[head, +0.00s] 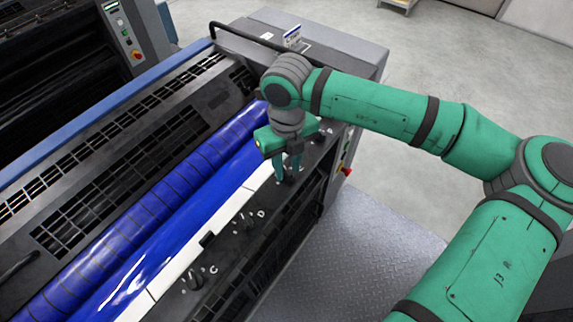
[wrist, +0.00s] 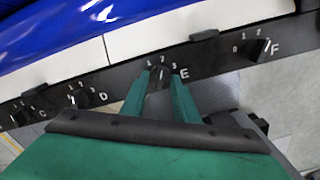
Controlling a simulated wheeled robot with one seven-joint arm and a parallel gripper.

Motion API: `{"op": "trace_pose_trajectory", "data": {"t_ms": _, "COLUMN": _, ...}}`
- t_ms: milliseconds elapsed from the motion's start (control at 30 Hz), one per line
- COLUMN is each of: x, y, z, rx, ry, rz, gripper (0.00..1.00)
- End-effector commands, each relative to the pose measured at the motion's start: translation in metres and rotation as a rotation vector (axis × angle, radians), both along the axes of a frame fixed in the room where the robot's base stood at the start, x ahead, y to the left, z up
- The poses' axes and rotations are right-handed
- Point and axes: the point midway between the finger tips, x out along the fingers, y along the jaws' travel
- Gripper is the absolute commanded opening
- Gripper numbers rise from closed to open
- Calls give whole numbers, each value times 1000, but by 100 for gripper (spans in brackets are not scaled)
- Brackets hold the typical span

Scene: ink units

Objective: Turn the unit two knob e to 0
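Knob E (wrist: 158,78) is a dark knob on the black control strip, with its letter to the right and small scale numbers above it. Its pale pointer mark looks directed up toward the middle numbers; the exact setting is hard to read. The 0 is not clearly visible. My gripper (wrist: 159,88) has one green finger on each side of the knob, and no clear gap shows between fingers and knob. In the head view my gripper (head: 288,172) points down at the strip and mostly hides the knob.
Knob D (wrist: 80,98) and knob C (wrist: 22,117) lie to the left on the strip, knob F (wrist: 258,48) to the right. Blue rollers (head: 150,210) run alongside the strip. A red button (head: 346,171) is on the unit's end. The metal floor plate (head: 375,235) is clear.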

Motion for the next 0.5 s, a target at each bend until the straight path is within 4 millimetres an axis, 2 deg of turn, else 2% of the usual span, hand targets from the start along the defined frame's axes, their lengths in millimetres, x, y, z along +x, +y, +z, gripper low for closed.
{"op": "trace_pose_trajectory", "data": {"t_ms": 167, "x": 0, "y": 1, "z": 0, "rx": 0, "ry": 0, "rz": 1, "gripper": 27}}
{"op": "trace_pose_trajectory", "data": {"t_ms": 267, "x": 0, "y": 2, "z": 0, "rx": 0, "ry": 0, "rz": 3, "gripper": 3}}
{"op": "trace_pose_trajectory", "data": {"t_ms": 300, "x": 0, "y": 2, "z": 0, "rx": 0, "ry": 0, "rz": 3, "gripper": 0}}
{"op": "trace_pose_trajectory", "data": {"t_ms": 500, "x": 0, "y": 1, "z": 0, "rx": 0, "ry": 0, "rz": 5, "gripper": 0}}
